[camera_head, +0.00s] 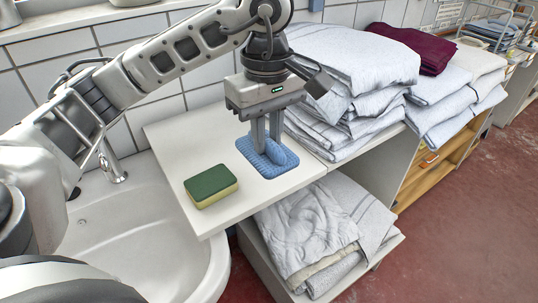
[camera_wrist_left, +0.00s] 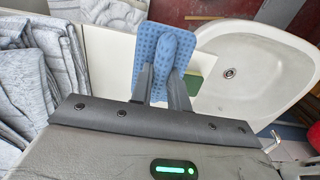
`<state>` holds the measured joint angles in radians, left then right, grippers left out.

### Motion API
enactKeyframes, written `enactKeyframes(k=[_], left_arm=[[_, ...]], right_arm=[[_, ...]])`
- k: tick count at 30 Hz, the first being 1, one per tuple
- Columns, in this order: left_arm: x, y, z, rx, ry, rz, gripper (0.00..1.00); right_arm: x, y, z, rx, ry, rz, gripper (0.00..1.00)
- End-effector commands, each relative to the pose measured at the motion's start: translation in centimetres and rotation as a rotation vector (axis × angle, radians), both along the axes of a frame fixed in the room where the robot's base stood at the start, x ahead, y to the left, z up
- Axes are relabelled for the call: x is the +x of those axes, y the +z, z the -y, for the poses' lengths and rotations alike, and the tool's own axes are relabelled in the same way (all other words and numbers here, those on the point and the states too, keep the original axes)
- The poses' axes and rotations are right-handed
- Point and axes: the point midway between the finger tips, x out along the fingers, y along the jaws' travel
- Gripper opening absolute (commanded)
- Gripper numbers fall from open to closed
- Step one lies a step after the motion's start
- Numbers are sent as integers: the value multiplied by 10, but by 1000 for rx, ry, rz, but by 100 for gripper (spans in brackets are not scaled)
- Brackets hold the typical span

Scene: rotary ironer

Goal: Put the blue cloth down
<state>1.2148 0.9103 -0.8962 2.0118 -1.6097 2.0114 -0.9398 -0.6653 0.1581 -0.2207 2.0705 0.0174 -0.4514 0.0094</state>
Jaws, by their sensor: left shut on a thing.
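The blue cloth (camera_head: 272,160) is at the white counter top (camera_head: 172,139), between the sponge and the stacked linens. My left gripper (camera_head: 267,146) points down at it, with its fingers shut on a bunched fold in the cloth's middle. The rest of the cloth spreads flat around the fingers, at or very close to the counter surface. In the left wrist view the dimpled cloth (camera_wrist_left: 155,62) shows beyond the fingers (camera_wrist_left: 164,75), with a raised fold between them. My right gripper is not in view.
A green and yellow sponge (camera_head: 211,186) lies on the counter left of the cloth. A white sink (camera_head: 140,235) with a tap (camera_head: 111,163) is at the left. Folded grey linens (camera_head: 345,75) stand close on the right, with more linens (camera_head: 315,230) on the shelf below.

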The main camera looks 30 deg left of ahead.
Motion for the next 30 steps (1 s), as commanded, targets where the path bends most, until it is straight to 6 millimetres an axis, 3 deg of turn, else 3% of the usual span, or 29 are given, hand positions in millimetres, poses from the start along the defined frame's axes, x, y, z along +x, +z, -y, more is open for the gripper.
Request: enactKeyframes(k=[7, 13, 23, 30], left_arm=[[53, -29, -33, -3, 2, -6, 0], [78, -65, -49, -1, -1, -5, 0], [94, -88, -59, 0, -3, -2, 0], [93, -117, -58, -1, -6, -1, 0]], right_arm=[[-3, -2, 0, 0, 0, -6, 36], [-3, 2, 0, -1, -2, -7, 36], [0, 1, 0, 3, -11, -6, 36], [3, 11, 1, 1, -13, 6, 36]])
